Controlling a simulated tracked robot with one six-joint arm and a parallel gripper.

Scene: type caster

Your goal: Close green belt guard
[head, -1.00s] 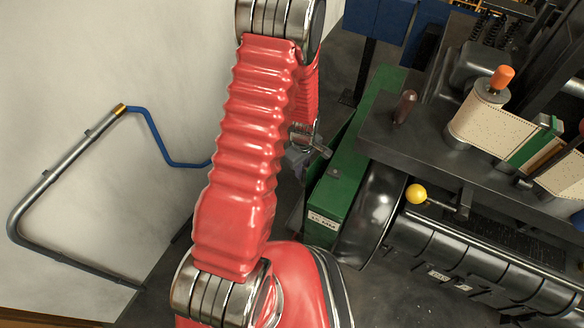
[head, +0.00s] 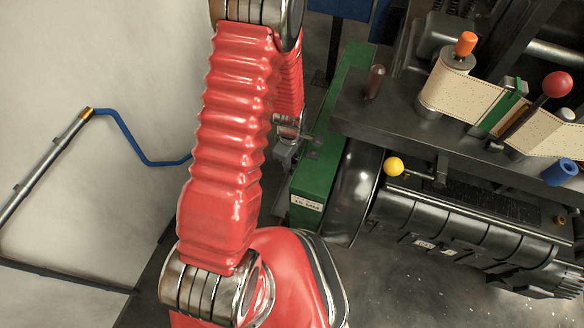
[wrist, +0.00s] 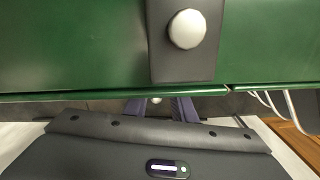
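The green belt guard (head: 318,178) is a long narrow box running along the left side of the machine in the head view. In the wrist view its green face (wrist: 70,45) fills the upper part, with a dark plate carrying a round white knob (wrist: 187,29). A thin seam runs along the guard's lower edge. My gripper (wrist: 159,106) shows two purplish fingers apart, their tips at the guard's lower edge; a small pale round thing shows between them. Whether they touch the guard I cannot tell. In the head view my gripper (head: 290,140) is partly hidden behind my red arm, beside the guard.
A black wheel (head: 352,195) stands just right of the guard. A bent pipe (head: 45,165) with a blue end lies along the pale wall at left.

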